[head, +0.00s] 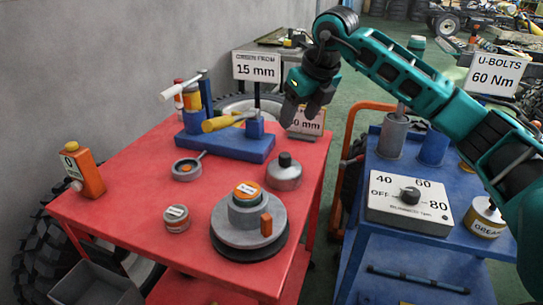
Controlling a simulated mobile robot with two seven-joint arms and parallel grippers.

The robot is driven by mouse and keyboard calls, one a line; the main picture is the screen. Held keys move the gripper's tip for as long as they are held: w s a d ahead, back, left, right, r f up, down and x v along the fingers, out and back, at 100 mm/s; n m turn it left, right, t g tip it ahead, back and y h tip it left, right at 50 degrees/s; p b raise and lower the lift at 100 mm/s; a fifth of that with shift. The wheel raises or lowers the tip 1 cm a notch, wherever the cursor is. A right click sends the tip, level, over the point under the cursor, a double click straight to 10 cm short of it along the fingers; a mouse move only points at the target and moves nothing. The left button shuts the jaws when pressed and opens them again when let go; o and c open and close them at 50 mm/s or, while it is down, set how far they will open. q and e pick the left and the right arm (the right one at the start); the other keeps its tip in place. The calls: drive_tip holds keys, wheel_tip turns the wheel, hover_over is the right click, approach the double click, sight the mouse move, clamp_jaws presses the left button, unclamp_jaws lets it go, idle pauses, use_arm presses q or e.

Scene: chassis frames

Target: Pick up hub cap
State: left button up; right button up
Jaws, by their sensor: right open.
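No part is clearly labelled as the hub cap. A stepped grey round piece (246,222) with an orange labelled top and an orange side block sits on a black disc (248,250) at the front right of the red table (130,195). A silver round piece with a dark knob (283,173) stands behind it; I cannot tell which is the hub cap. My right gripper (301,108) is open and hangs pointing down above the table's back right edge, apart from both. It partly covers a sign. My left gripper is out of view.
A blue stand (228,143) with tools, a small labelled tin (177,218), a round dish (187,168) and an orange bottle (83,170) stand on the red table. A blue cart (385,165) with a dial box (411,203) is at the right.

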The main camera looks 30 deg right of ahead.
hover_over(286, 155)
drive_tip(key=s, duration=0.1)
wheel_tip(286, 155, down, 7)
drive_tip(key=shift+s+d+f+b, duration=0.15)
drive_tip(key=shift+b, duration=0.3)
drive_tip(key=x, duration=0.2)
drive_tip(key=s+x, duration=0.1)
drive_tip(key=x, duration=0.1)
drive_tip(key=shift+w+f+b, duration=0.1)
drive_tip(key=shift+f+b, duration=0.2)
drive_tip(key=shift+f, duration=0.1)
drive_tip(key=shift+w+f, duration=0.15)
drive_tip(key=shift+f, duration=0.05)
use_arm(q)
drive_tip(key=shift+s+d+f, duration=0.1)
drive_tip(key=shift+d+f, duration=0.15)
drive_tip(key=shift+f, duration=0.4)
use_arm(e)
drive_tip(key=shift+c, duration=0.2)
drive_tip(key=c, duration=0.4)
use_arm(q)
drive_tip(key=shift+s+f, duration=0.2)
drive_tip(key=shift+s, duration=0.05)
use_arm(e)
clamp_jaws()
